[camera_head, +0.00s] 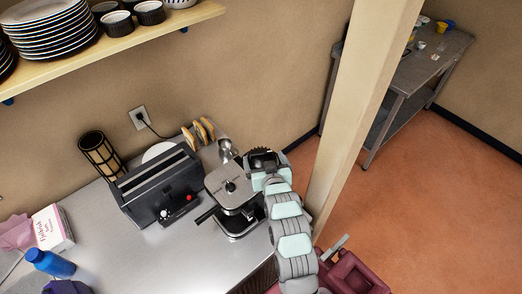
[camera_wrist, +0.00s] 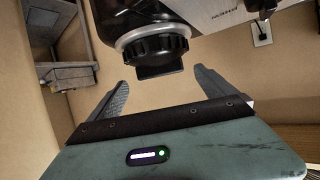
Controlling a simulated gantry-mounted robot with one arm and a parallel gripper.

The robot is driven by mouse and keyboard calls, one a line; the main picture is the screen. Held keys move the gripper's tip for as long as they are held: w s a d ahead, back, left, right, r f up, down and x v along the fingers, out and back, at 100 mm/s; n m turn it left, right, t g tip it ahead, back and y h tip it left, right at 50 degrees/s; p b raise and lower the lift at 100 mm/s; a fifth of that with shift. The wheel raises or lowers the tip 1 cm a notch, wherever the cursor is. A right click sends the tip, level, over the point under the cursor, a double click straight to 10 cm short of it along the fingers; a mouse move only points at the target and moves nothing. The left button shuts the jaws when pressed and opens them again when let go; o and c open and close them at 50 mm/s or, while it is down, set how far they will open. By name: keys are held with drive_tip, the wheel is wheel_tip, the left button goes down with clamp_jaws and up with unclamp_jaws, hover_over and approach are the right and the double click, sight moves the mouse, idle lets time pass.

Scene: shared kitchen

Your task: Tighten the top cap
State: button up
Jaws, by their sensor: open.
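The espresso machine (camera_head: 226,183) stands on the counter in the head view, black and silver with a portafilter handle at its left. In the wrist view its black and silver body (camera_wrist: 228,14) fills the top. The top cap (camera_wrist: 156,48) is a black ridged knob with a flat tab, on a silver collar. My gripper (camera_wrist: 160,77) is open and empty, with its fingers spread toward the cap and the cap ahead between them. I see no finger clearly touching it. In the head view my gripper (camera_head: 262,157) is beside the machine's back right; its fingertips are hard to make out.
A black toaster (camera_head: 160,186) stands left of the machine, with bread slices (camera_head: 203,130) behind. A blue bottle (camera_head: 50,262) and a white box (camera_head: 52,228) are at the far left. A wooden post (camera_head: 358,105) rises close right of my arm. A shelf (camera_head: 125,42) hangs above.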

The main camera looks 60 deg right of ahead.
sight(262, 154)
drive_tip(key=shift+p+x, duration=0.6)
drive_tip(key=shift+x, duration=1.7)
drive_tip(key=shift+r, duration=0.1)
drive_tip(key=shift+c, duration=0.5)
drive_tip(key=c, duration=1.3)
